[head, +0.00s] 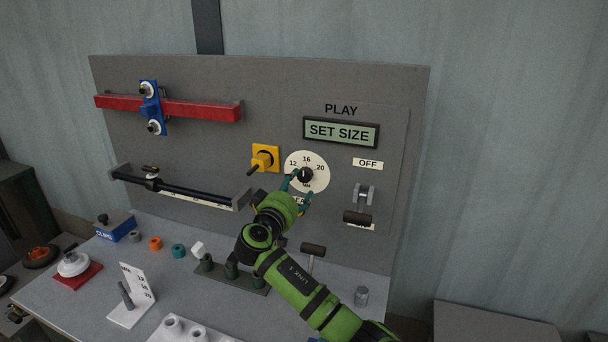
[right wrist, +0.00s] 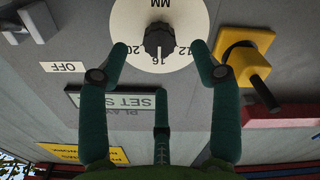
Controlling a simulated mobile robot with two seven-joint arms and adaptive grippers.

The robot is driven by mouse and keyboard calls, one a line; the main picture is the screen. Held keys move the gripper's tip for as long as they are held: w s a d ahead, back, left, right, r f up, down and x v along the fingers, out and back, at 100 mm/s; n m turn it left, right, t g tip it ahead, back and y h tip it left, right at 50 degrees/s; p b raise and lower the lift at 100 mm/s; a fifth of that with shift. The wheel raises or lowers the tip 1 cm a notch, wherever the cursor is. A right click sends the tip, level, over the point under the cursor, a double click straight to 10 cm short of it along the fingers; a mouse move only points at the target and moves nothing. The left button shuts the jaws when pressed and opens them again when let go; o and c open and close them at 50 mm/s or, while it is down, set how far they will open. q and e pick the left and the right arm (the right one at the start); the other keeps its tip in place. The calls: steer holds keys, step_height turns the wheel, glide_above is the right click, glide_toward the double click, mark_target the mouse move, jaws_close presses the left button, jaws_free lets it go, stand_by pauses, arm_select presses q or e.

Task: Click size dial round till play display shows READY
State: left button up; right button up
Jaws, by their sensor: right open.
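The size dial is a round cream plate (head: 322,172) with a black knob (head: 305,175) and printed numbers 12, 16 and 20. In the right wrist view, upside down, the dial plate (right wrist: 190,15) carries the knob (right wrist: 159,38), its narrow end toward 16. The play display (head: 341,132) reads SET SIZE; it shows inverted in the wrist view (right wrist: 88,100), partly behind a finger. My right gripper (head: 299,184) is open in front of the dial, its green fingertips either side of the knob; contact is not visible. My left gripper is not in view.
A yellow block with a black lever (head: 265,157) sits left of the dial. A lever switch (head: 362,200) under an OFF label (head: 367,163) is to the right.

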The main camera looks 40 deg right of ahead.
mark_target(304, 177)
steer(key=shift+w+d+r+p, duration=0.2)
steer(key=shift+w+d+p, duration=0.1)
steer(key=shift+d, duration=0.25)
steer(key=shift+w+d+r+p, duration=0.15)
steer(key=shift+w+d+p, duration=0.1)
steer(key=shift+d, duration=0.3)
steer(key=shift+f+x, duration=0.25)
steer(key=shift+x, duration=0.8)
steer(key=shift+d+f+p, duration=0.1)
steer(key=shift+d+p, duration=0.1)
steer(key=shift+p, duration=0.1)
steer(key=shift+w+d, duration=0.1)
steer(key=shift+w, duration=0.05)
steer(key=c, duration=0.9)
steer(key=shift+c, duration=1.2)
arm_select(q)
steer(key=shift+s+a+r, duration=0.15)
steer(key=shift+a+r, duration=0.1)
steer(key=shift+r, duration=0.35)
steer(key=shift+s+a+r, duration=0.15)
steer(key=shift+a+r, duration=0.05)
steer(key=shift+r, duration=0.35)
